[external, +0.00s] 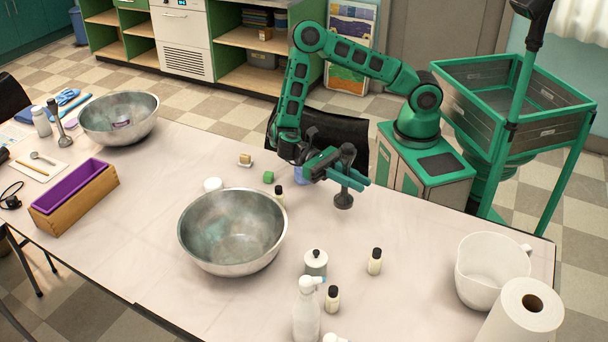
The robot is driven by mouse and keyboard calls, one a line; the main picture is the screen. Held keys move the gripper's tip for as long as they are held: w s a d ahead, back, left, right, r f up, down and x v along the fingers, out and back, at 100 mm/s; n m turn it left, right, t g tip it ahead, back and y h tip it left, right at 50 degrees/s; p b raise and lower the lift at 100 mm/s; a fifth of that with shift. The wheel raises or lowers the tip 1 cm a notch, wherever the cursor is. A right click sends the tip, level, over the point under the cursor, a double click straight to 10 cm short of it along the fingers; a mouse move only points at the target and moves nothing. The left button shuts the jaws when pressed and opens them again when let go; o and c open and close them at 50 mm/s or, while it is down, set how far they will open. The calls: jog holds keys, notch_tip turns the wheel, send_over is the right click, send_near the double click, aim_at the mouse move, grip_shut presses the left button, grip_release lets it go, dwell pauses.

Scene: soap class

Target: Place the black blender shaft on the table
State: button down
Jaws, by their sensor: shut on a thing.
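The black blender shaft (345,185) is upright, with its wide round foot at the bottom, over the far side of the table (400,221). My gripper (352,178) reaches in from the left of the shaft, its green fingers level and shut around the shaft's middle. The foot is at or just above the tabletop; I cannot tell if it touches. The shaft's top rises above the fingers.
A large metal bowl (232,232) stands left of the shaft. Small bottles (375,262), a lidded jar (316,262) and a spray bottle (306,312) stand nearer the front. A white pitcher (488,272) and paper roll (525,315) are at right. The table between shaft and pitcher is clear.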

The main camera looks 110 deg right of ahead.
aim_at(341, 193)
jog(key=shift+w+d+f, duration=1)
jog(key=shift+w, duration=0.2)
jog(key=shift+f, duration=1.9)
jog(key=shift+f, duration=0.1)
jog(key=c, duration=1.6)
grip_release()
jog(key=shift+c, duration=0.2)
jog(key=v, duration=1.2)
jog(key=shift+s, duration=0.1)
